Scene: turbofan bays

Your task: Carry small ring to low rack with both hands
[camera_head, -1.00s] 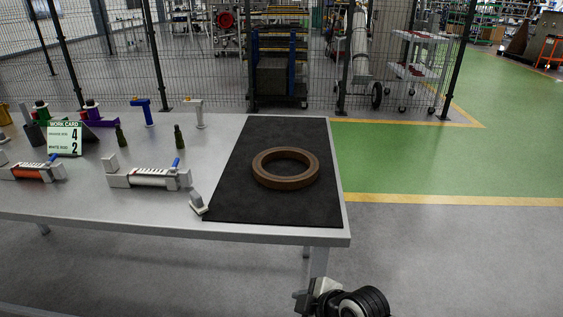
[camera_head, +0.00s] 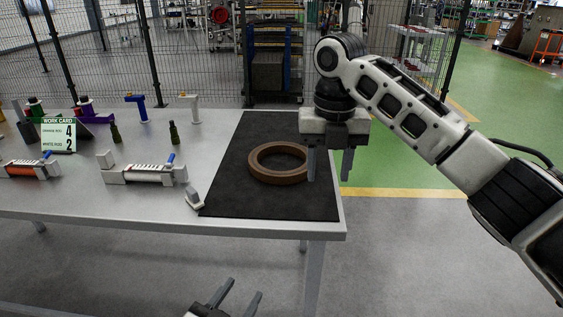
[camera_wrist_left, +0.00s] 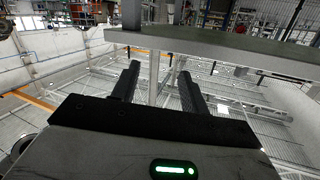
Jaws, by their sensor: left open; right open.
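The small ring (camera_head: 256,172) is brown and lies flat on a black mat (camera_head: 235,200) at the right end of the table. My right gripper (camera_head: 330,178) comes in from the right and points down, open, at the ring's right side. Its left finger overlaps the ring's right edge in the head view; whether it touches cannot be told. My left gripper (camera_head: 240,296) is open and empty, low in front of the table. In the left wrist view its fingers (camera_wrist_left: 157,88) are apart below the table edge (camera_wrist_left: 220,48). I cannot make out the low rack.
A work card (camera_head: 58,135), two clamp-like fixtures (camera_head: 145,170), green bottles (camera_head: 174,134) and a small grey block (camera_head: 194,198) stand on the table left of the mat. A wire fence (camera_head: 200,60) runs behind. The green floor (camera_head: 400,170) at right is open.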

